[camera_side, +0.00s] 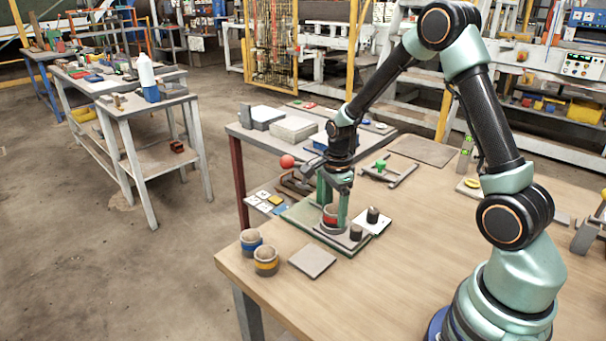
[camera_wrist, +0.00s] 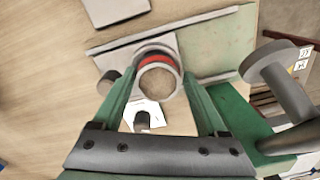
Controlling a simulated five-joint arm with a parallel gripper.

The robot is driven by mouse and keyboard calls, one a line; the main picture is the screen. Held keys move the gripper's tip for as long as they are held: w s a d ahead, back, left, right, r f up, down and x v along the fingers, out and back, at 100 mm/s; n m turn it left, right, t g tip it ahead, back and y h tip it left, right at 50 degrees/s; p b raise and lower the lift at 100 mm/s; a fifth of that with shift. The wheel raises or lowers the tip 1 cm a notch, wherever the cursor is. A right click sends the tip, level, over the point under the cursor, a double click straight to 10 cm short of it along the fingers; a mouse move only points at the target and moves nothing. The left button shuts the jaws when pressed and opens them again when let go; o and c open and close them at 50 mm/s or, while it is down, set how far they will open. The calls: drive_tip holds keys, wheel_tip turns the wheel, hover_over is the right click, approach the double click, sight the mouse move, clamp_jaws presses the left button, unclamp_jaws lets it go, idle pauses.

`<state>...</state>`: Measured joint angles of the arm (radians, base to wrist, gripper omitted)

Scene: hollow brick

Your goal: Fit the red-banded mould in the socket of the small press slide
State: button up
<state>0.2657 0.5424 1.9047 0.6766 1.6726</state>
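The red-banded mould (camera_side: 331,220) is a short, hollow grey cup with a red band. It stands upright between the two fingers of my gripper (camera_side: 333,208). In the wrist view, the mould (camera_wrist: 158,83) shows as a round ring, and both fingertips of my gripper (camera_wrist: 159,78) meet its sides. The press slide (camera_side: 349,241) is a grey plate on a green base, directly under the mould. A grey rim shows just behind the red band in the wrist view, and the socket is mostly hidden. I cannot tell whether the mould is fully seated.
A blue-banded mould (camera_side: 250,240) and a yellow-banded mould (camera_side: 266,261) stand at the table's left corner. A grey square plate (camera_side: 312,260) lies nearby. Dark knobs (camera_side: 372,214) stand close to the slide. A red ball (camera_side: 287,161) is left of my gripper. The front tabletop is clear.

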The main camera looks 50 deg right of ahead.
drive_tip(key=shift+o, duration=0.3)
drive_tip(key=shift+s+a+f, duration=0.15)
drive_tip(key=shift+s+f, duration=0.05)
drive_tip(key=shift+s, duration=0.25)
wheel_tip(320, 180, up, 13)
drive_tip(key=shift+w+f, duration=0.2)
drive_tip(key=shift+w, duration=0.15)
drive_tip(key=s+a+r+n+t, duration=0.2)
drive_tip(key=s+a+r+n, duration=0.2)
drive_tip(key=n, duration=0.7)
drive_tip(key=s+a+r+n+t, duration=0.3)
drive_tip(key=s+a+n, duration=0.3)
drive_tip(key=n, duration=0.5)
drive_tip(key=shift+a+v, duration=0.2)
drive_tip(key=shift+v, duration=0.7)
